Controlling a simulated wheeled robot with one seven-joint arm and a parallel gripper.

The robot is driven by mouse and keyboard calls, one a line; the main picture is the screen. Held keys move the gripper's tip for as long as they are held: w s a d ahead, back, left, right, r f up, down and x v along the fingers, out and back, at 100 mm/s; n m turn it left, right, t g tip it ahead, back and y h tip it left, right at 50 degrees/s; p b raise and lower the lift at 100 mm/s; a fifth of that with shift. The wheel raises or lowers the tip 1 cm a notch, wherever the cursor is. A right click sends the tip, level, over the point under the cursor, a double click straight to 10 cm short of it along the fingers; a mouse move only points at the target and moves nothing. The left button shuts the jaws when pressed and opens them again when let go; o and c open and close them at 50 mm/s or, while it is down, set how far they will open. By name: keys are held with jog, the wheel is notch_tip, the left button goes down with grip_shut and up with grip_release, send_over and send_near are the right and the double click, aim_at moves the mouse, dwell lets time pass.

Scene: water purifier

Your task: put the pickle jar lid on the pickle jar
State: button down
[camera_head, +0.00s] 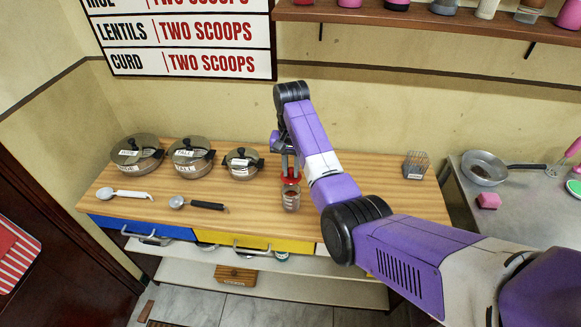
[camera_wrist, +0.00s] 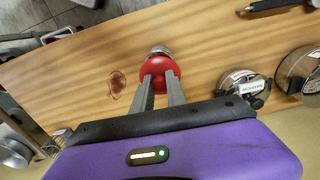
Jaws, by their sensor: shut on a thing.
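The pickle jar (camera_head: 290,201) is a small clear container with brown contents, upright near the front edge of the wooden counter. My gripper (camera_head: 288,172) points down at it and is shut on the red pickle jar lid (camera_head: 291,180). In the wrist view, both fingers (camera_wrist: 158,90) meet the round red lid (camera_wrist: 158,67). A grey, jar-like rim (camera_wrist: 160,50) shows just beyond the lid, mostly hidden by it. The lid is right at or just above the jar's mouth; I cannot tell whether they touch.
Several lidded pots (camera_head: 190,156) stand left on the counter (camera_head: 255,207). A white-handled scoop (camera_head: 125,194) and a black-handled one (camera_head: 196,204) lie before them. A wire holder (camera_head: 416,165) stands at right. A reddish ring-shaped mark or object (camera_wrist: 117,84) lies beside the lid.

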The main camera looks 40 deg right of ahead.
aim_at(291, 176)
jog(key=shift+f+b, duration=0.95)
jog(key=shift+f, duration=1.45)
jog(key=shift+f, duration=0.65)
dwell(0.4)
jog(key=c, duration=1.6)
grip_release()
jog(key=shift+r, duration=0.15)
jog(key=shift+r+p, duration=1.1)
jog(key=shift+r, duration=4.3)
